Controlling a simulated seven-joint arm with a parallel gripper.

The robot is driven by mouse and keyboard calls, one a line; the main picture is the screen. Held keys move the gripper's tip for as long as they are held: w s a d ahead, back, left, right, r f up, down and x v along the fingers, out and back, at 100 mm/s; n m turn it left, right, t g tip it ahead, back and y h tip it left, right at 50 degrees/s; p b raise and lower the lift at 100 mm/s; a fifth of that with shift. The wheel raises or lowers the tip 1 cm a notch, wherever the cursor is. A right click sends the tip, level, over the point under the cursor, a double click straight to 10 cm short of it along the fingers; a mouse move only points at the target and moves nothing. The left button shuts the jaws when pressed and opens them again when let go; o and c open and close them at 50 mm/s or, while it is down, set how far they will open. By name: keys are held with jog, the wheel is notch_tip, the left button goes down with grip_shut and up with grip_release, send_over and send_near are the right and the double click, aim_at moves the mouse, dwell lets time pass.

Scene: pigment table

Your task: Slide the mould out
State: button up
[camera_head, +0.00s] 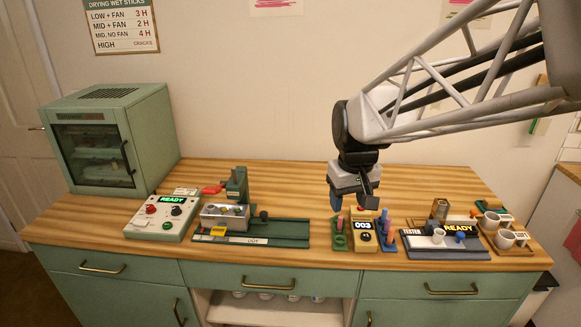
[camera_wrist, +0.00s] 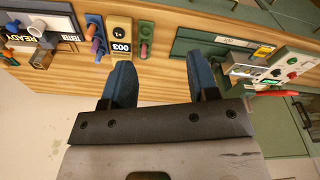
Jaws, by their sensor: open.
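The mould appears to be the grey metal block (camera_head: 222,217) with several small things in its top. It sits at the left end of a dark green sliding base (camera_head: 285,233), beside a green upright post (camera_head: 237,186). In the wrist view the metal block (camera_wrist: 243,70) shows small and upside down at the right, with the green base (camera_wrist: 208,42) next to it. My gripper (camera_head: 352,203) has two blue fingers apart with nothing between them. It hangs above the table, well right of the mould, and its fingers also show in the wrist view (camera_wrist: 160,70).
A control box lit READY (camera_head: 172,214) stands left of the mould. A green oven cabinet (camera_head: 112,135) is at the back left. Below my gripper are a yellow counter reading 003 (camera_head: 363,232) and coloured pegs. The tester (camera_head: 445,246) and cups are at right. The table's back middle is clear.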

jog(key=w+a+f+n, duration=0.3)
jog(key=w+a+f, duration=0.2)
jog(key=w+a, duration=0.7)
jog(key=n+g, duration=0.1)
jog(key=n, duration=0.1)
send_over(264, 213)
notch_tip(264, 213, down, 8)
jog(key=shift+w+a+f, duration=0.1)
jog(key=shift+a+f, duration=0.05)
jog(key=shift+f, duration=0.1)
jog(key=shift+f, duration=3.85)
grip_shut()
